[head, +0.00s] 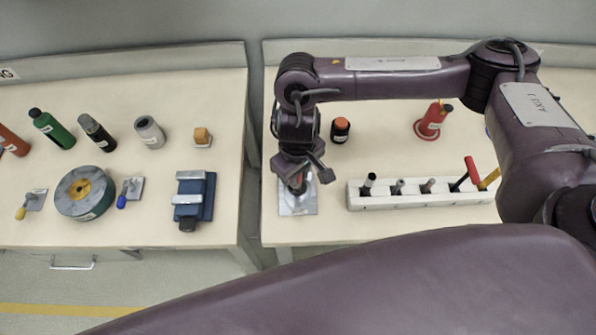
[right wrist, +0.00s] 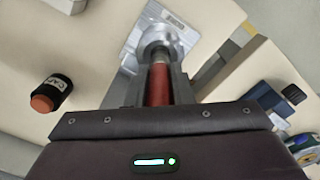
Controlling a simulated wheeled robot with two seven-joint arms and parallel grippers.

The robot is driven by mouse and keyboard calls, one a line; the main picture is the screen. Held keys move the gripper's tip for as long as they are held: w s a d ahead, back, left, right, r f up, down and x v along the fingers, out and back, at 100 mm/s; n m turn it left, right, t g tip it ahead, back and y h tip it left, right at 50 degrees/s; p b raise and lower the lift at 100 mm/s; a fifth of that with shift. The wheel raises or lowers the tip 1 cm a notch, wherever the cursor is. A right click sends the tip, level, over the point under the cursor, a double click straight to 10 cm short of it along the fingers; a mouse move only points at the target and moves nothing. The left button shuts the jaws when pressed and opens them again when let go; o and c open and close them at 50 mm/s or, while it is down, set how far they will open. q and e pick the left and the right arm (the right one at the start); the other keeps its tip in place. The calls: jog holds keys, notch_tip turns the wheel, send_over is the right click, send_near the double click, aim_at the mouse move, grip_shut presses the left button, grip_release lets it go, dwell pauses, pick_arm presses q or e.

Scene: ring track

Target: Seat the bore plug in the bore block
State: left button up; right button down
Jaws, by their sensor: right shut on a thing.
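The bore block is a silver metal plate (head: 298,207) with a round raised collar, near the left front of the right-hand table. It also shows in the right wrist view (right wrist: 130,62). My right gripper (head: 303,180) points down over the block. In the right wrist view my right gripper (right wrist: 160,88) is shut on the red grip of the bore plug (right wrist: 159,86). The plug's grey metal end is at the collar; I cannot tell how deep it sits in the bore. My left gripper is not in view.
A white rack (head: 420,200) with several tools stands right of the block. A black jar with an orange cap (head: 340,130) and a red item (head: 432,122) stand behind. A gap separates the left table, which carries a blue vise (head: 194,197).

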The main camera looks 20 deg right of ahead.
jog(key=shift+f+b, duration=0.7)
jog(key=shift+f, duration=0.7)
jog(key=c, duration=1.2)
grip_release()
jog(key=shift+r, duration=0.1)
notch_tip(320, 180, up, 8)
jog(key=shift+f+p, duration=0.15)
jog(key=shift+p, duration=0.4)
